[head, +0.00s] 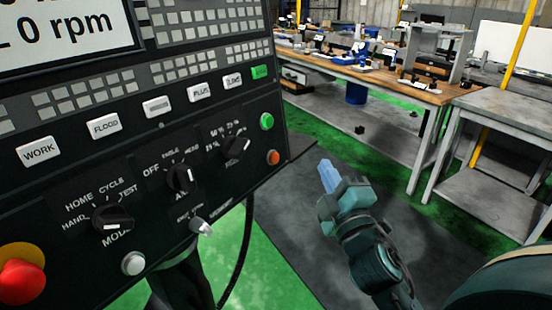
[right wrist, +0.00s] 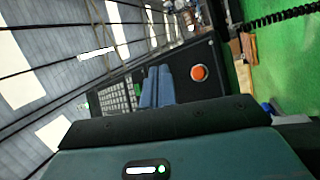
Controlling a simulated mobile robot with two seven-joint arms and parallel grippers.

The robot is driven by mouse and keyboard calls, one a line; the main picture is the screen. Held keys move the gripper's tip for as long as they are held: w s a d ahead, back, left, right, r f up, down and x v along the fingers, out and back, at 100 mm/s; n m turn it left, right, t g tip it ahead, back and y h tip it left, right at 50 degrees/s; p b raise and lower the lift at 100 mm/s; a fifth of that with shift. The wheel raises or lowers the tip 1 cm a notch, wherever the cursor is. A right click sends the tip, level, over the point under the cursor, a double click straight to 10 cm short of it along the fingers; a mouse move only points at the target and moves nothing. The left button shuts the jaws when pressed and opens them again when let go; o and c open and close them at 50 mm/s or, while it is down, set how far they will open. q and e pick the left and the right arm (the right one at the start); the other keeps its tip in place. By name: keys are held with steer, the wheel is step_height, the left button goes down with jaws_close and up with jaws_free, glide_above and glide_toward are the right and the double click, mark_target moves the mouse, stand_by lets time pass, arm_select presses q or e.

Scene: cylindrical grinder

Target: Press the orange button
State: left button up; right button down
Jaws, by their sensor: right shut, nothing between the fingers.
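The orange button (head: 273,157) is a small round button at the lower right edge of the black control panel (head: 200,258) in the head view. In the right wrist view the orange button (right wrist: 199,73) shows just right of my fingers. My right gripper (head: 327,174) is shut and empty, with blue fingers pointing up and left. In the head view it is to the right of the orange button and apart from it. It also shows in the right wrist view (right wrist: 157,84). My left gripper is not in view.
A green round button (head: 267,121) sits just above the orange one. A red emergency stop (head: 22,280) is at the panel's lower left. Knobs (head: 180,178) and labelled keys cover the panel. Workbenches (head: 370,75) stand behind, with open floor between.

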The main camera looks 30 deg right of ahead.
mark_target(274, 158)
steer(key=shift+w, duration=0.1)
arm_select(q)
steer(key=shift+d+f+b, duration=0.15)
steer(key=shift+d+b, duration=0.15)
steer(key=shift+b, duration=0.55)
arm_select(e)
steer(key=w+a+f, duration=0.1)
steer(key=w+a, duration=0.3)
steer(key=w, duration=0.3)
steer(key=shift+w+f, duration=0.3)
steer(key=shift+f, duration=0.05)
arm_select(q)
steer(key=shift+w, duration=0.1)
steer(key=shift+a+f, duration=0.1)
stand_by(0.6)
arm_select(e)
steer(key=shift+w+a, duration=0.15)
steer(key=shift+w, duration=0.25)
